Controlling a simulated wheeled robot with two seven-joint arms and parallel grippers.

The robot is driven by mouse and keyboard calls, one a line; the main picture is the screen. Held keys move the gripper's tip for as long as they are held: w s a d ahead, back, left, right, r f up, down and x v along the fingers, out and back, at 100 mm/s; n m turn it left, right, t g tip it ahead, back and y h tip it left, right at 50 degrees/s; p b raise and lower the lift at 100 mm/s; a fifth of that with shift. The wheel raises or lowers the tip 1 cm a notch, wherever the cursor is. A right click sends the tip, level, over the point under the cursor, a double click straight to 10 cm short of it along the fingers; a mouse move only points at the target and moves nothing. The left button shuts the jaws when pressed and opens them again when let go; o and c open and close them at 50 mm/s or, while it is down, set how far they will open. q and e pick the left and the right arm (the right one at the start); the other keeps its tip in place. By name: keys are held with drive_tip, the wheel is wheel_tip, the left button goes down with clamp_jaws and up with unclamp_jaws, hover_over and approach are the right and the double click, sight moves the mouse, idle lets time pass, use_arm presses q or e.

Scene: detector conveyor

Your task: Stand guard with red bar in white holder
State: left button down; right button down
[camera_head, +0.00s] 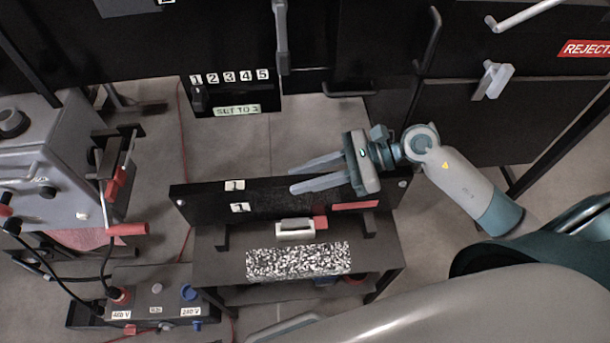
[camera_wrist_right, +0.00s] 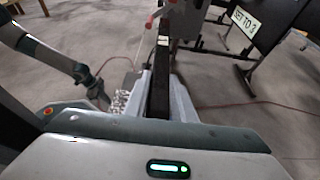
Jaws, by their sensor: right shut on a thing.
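The guard (camera_head: 300,198) is a long black panel with white "1" labels and a red bar (camera_head: 355,205) at its right end. It stands at the back of a small black bench. My right gripper (camera_head: 292,180) reaches in from the right along the panel's top edge and is shut on it. In the right wrist view the dark panel (camera_wrist_right: 160,75) runs between the fingers. The white holder (camera_head: 295,231) lies on the bench in front of the panel, with a red block beside its right end. Part of my left arm shows in the wrist view; its gripper (camera_wrist_right: 92,85) is too small to read.
A speckled black-and-white strip (camera_head: 298,262) lies along the bench front. A grey machine (camera_head: 45,150) with a red handle and cables stands at the left. A socket box (camera_head: 155,295) is at the lower left. Dark cabinets stand behind, with floor between.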

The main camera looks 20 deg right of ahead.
sight(380, 174)
drive_tip(key=shift+f+b, duration=2.5)
drive_tip(key=shift+f, duration=0.15)
idle(0.8)
drive_tip(key=c, duration=1.4)
unclamp_jaws()
drive_tip(key=shift+f, duration=0.2)
drive_tip(key=shift+r, duration=0.1)
drive_tip(key=b+v, duration=0.2)
drive_tip(key=v, duration=1.5)
drive_tip(key=shift+d+r+b, duration=0.15)
drive_tip(key=shift+d+b, duration=0.05)
drive_tip(key=shift+b, duration=0.15)
